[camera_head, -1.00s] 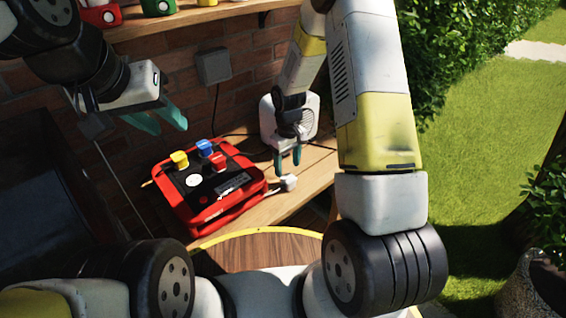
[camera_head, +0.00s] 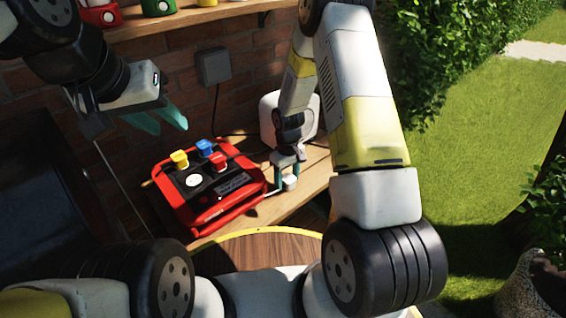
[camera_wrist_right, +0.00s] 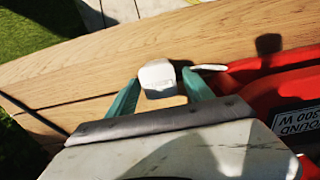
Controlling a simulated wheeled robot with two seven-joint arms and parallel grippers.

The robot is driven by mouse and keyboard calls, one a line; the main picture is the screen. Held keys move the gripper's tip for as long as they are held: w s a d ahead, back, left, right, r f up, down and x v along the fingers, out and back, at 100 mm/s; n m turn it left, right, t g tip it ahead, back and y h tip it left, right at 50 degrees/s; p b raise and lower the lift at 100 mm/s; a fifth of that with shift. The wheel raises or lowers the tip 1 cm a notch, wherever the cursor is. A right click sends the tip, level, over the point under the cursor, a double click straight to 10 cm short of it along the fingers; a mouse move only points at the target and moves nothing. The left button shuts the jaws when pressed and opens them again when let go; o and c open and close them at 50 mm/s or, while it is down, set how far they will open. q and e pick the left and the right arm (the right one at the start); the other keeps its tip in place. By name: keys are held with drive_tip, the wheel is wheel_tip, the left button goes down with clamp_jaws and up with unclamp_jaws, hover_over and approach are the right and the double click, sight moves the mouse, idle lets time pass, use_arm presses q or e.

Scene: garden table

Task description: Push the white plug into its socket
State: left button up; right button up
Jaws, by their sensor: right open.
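The white plug (camera_head: 290,183) lies on the wooden bench, right of the red power unit (camera_head: 214,213), with its pale cable running left toward the unit. My right gripper (camera_head: 288,178) is down at the plug with its fingers apart. In the right wrist view the plug (camera_wrist_right: 157,76) sits between the two open teal fingers (camera_wrist_right: 161,80); I cannot tell whether they touch it. The unit's top carries a yellow plug (camera_head: 180,158), a blue plug (camera_head: 204,147), a red plug (camera_head: 218,162) and a round white disc (camera_head: 194,180). My left gripper (camera_head: 170,127) is open and empty above the unit's back left.
A white box-like device (camera_head: 268,117) stands behind my right gripper. A grey wall box (camera_head: 214,66) hangs on the brick wall. A shelf (camera_head: 190,17) with coloured pots is above. Bare bench (camera_head: 318,170) lies right of the plug.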

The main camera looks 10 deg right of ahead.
sight(287, 177)
drive_tip(key=c, duration=1.2)
drive_tip(key=shift+c, duration=0.2)
drive_tip(key=shift+r, duration=0.15)
drive_tip(key=shift+r, duration=0.6)
wheel_tip(287, 177, up, 2)
drive_tip(key=shift+r, duration=0.25)
drive_tip(key=s+a, duration=0.2)
drive_tip(key=s, duration=0.2)
drive_tip(key=s+a, duration=0.2)
drive_tip(key=s, duration=0.3)
drive_tip(key=s+a+r, duration=0.1)
drive_tip(key=s+a, duration=0.2)
drive_tip(key=s, duration=0.2)
drive_tip(key=shift+s, duration=0.2)
drive_tip(key=shift+w+a, duration=0.1)
